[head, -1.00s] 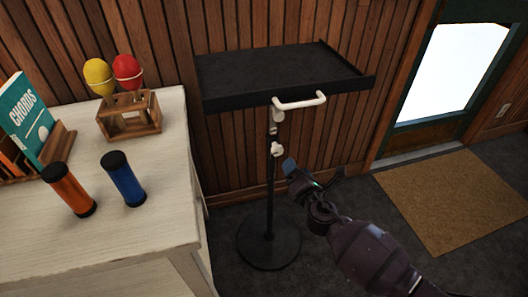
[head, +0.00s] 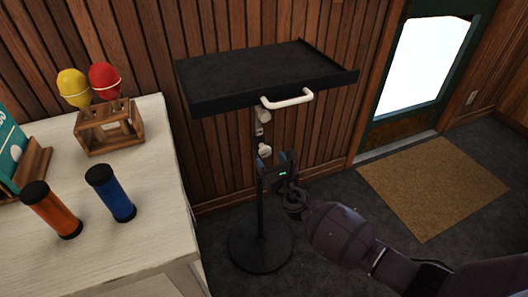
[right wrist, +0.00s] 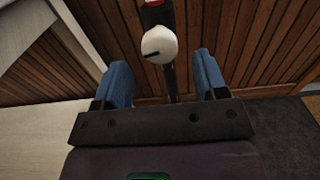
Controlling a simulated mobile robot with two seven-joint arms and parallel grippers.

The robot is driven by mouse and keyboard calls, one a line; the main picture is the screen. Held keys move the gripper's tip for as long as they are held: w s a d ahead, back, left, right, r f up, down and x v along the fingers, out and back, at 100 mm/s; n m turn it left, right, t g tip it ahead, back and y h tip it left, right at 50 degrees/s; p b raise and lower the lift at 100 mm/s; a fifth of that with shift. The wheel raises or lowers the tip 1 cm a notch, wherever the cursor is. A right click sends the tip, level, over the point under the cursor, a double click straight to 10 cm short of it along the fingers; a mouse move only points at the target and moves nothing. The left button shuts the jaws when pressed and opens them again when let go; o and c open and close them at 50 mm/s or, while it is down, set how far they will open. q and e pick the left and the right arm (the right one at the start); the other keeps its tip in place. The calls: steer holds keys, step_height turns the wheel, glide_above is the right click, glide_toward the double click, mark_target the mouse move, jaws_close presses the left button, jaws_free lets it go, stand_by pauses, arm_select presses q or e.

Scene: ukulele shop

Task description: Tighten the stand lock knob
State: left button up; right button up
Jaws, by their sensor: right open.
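The stand has a black tray top (head: 262,75), a thin black post (head: 261,215) and a round base (head: 261,248). A white lock knob (head: 264,150) sits on the post below the tray. In the right wrist view the knob (right wrist: 160,43) is a white round piece with a dark line, beyond and between the blue fingertips. My right gripper (head: 278,163) is open just below and in front of the knob, with no visible contact. Its two blue fingers also show in the right wrist view (right wrist: 161,80). My left gripper is not in view.
A white handle (head: 288,101) juts from the tray's front above the knob. A pale counter (head: 120,240) at left holds a wooden rack with maracas (head: 108,127) and orange and blue shakers (head: 110,193). The floor around the brown mat (head: 432,190) is clear.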

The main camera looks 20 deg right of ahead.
mark_target(266, 154)
steer(key=w, duration=0.4)
steer(key=shift+w+a+f+b, duration=0.1)
steer(key=shift+f+b, duration=0.05)
steer(key=shift+b, duration=0.25)
steer(key=shift+w, duration=0.4)
steer(key=c, duration=0.9)
